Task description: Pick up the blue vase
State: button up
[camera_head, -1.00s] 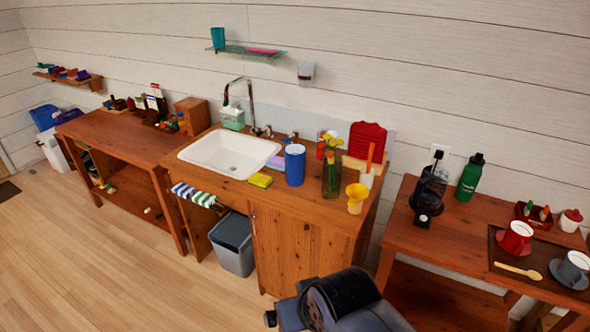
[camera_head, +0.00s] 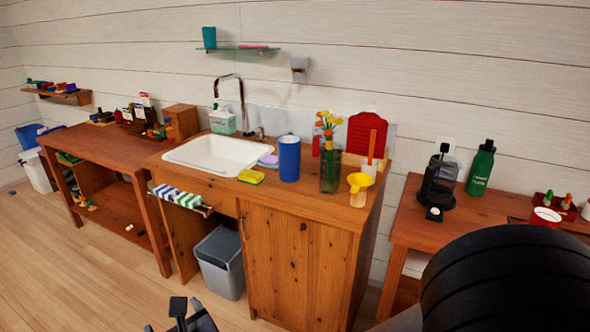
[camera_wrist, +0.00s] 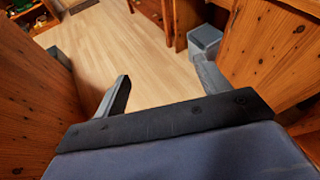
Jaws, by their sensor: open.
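The blue vase (camera_head: 289,158), a plain upright blue cylinder with a pale rim, stands on the wooden sink cabinet's top (camera_head: 262,200), right of the sink. The blue vase does not show in the wrist view. In the head view, a dark part of my gripper shows at the bottom edge, low in front of the cabinet and well apart from the vase.
A yellow sponge (camera_head: 251,177) lies left of the vase, near the sink (camera_head: 219,154). A yellow funnel (camera_head: 358,182) stands to the right. A grey bin (camera_head: 220,262) is under the cabinet and also shows in the wrist view (camera_wrist: 205,40).

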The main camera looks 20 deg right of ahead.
aim_at(289, 146)
jog(key=i+z, duration=0.2)
jog(key=z, duration=0.15)
jog(key=i+z, duration=0.2)
jog(key=z, duration=0.2)
jog(key=i+z, duration=0.15)
jog(key=z, duration=0.2)
jog(key=i+j+z, duration=0.2)
jog(key=i+j, duration=0.5)
jog(key=i, duration=0.15)
